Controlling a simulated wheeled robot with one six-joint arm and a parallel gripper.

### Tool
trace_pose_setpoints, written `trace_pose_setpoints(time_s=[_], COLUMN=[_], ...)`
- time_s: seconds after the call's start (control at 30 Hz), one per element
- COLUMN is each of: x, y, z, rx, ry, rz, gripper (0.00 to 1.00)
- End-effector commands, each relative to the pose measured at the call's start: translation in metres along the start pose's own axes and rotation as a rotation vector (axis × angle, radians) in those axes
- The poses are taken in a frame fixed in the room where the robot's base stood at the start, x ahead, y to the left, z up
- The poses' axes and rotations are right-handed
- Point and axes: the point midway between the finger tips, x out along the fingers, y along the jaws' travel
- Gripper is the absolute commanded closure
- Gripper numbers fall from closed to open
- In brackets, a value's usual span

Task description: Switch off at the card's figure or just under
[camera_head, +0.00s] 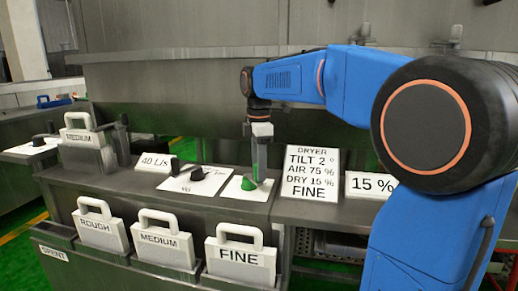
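A white card (312,174) stands on the grey bench and reads DRYER, TILT 2°, AIR 75 %, DRY 15 %, FINE. To its right a white sign (374,186) reads 15 %. A green control (249,184) sits on a white plate (233,193) left of the card. My gripper (257,178) points straight down at the green control, with its tips at or just behind it. I cannot tell whether they touch it. The fingers appear as one narrow grey shape, so their opening is not clear.
Left of the green control are a black control (197,174) on a plate and a sign reading 40 L/s (154,162). Handled plates ROUGH (102,232), MEDIUM (163,246) and FINE (240,263) stand along the front. Another MEDIUM plate (82,137) stands at back left.

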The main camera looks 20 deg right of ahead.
Motion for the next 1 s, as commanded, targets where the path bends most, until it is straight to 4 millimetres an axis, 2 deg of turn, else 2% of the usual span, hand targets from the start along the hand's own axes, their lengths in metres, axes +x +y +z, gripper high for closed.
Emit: trace_pose_setpoints(time_s=[0.17, 0.7, 0.8, 1.0], x=[-0.025, -0.131, -0.146, -0.165], y=[0.001, 0.001, 0.001, 0.001], z=[0.0, 0.0, 0.0, 0.0], rx=[0.0, 0.0, 0.0, 0.0], ry=[0.001, 0.0, 0.0, 0.0], rz=[0.003, 0.003, 0.003, 0.002], gripper=[0.6, 0.6, 0.6, 0.6])
